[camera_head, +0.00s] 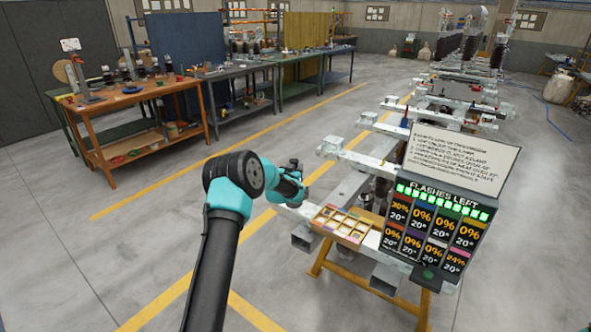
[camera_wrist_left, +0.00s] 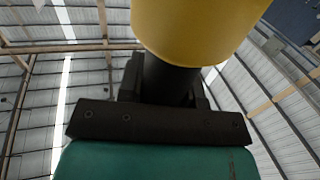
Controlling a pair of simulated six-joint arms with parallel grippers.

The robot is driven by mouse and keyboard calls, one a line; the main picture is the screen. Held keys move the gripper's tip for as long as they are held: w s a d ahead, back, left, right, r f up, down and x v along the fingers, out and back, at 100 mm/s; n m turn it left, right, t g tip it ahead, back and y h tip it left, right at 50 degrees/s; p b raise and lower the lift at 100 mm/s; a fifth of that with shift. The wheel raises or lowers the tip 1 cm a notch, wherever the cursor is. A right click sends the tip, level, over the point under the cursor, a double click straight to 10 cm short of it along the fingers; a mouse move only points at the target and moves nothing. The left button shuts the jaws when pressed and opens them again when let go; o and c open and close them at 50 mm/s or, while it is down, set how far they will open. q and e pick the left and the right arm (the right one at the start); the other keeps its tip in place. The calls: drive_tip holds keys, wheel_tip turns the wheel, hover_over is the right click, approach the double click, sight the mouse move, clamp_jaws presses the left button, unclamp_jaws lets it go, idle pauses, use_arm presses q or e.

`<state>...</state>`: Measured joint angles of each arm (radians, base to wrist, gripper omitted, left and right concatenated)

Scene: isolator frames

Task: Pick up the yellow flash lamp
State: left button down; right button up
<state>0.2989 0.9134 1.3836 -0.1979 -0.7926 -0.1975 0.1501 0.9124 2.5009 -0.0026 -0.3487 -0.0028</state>
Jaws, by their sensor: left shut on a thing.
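The yellow flash lamp (camera_wrist_left: 200,28) fills the top of the left wrist view as a large yellow cylinder with a dark stem below it. My left gripper (camera_wrist_left: 165,88) is shut on that dark stem. In the head view my left gripper (camera_head: 293,183) is in the middle, left of the compartment tray and above the floor beside the frame. The lamp cannot be made out there. My right gripper is not in view.
A compartment tray (camera_head: 317,222) sits on the metal frame (camera_head: 362,158). Right of it stands a "FLASHES LEFT" display panel (camera_head: 440,203) with a white text board (camera_head: 460,160) above. Workbenches (camera_head: 150,90) line the left. Grey floor lies clear between.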

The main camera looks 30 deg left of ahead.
use_arm(q)
drive_tip(key=s+d+r, duration=0.1)
drive_tip(key=s+d, duration=0.6)
drive_tip(key=s, duration=0.4)
drive_tip(key=shift+s+r, duration=0.35)
drive_tip(key=shift+s, duration=0.05)
